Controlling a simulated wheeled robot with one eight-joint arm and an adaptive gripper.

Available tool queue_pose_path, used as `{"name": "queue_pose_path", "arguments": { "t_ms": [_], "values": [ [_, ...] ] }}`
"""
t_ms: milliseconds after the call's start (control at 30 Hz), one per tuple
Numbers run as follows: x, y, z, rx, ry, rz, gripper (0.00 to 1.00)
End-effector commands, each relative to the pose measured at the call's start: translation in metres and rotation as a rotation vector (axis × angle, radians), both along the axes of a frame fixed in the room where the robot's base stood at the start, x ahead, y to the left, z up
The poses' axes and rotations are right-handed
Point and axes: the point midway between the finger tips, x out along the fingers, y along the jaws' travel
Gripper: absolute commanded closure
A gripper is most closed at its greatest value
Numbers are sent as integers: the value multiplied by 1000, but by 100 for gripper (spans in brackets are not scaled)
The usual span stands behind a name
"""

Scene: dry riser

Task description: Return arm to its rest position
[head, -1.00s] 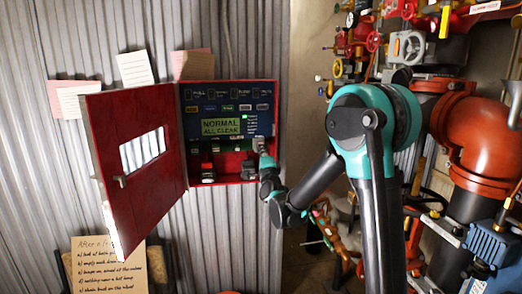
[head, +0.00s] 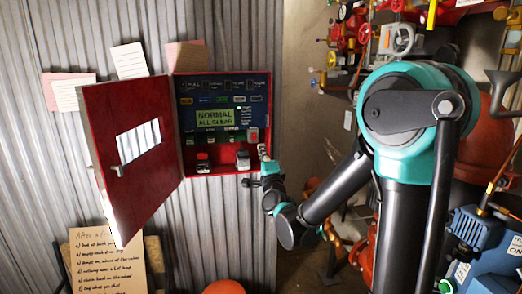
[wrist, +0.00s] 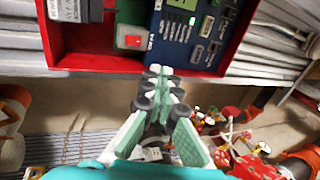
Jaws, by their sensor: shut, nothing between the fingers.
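My gripper (wrist: 158,88) is shut and empty in the wrist view, its fingertips together just outside the lower edge of the red alarm panel box (wrist: 90,42). In the head view my gripper (head: 263,158) is small, at the right edge of the panel box (head: 188,128), and its fingers are partly hard to make out. My teal and black arm reaches from the right toward the panel. The panel's screen (head: 216,118) reads "NORMAL ALL CLEAR". I cannot tell whether the fingertips touch the box.
The panel's red door (head: 122,165) hangs wide open to the left. Red and orange pipes and valves (head: 362,34) fill the right side, with a blue unit (head: 480,232) at lower right. A handwritten board (head: 105,258) stands at lower left. The corrugated wall (head: 90,35) lies behind the panel.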

Motion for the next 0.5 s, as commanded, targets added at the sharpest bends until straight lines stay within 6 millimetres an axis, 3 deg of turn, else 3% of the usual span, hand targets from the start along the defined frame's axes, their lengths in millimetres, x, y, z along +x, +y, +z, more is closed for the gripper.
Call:
{"name": "queue_pose_path", "arguments": {
  "t_ms": [333,500],
  "values": [
    [-1,-3,-4,-45,12,2,100],
    [-11,-24,-37,-325,98,23,100]
  ]
}}
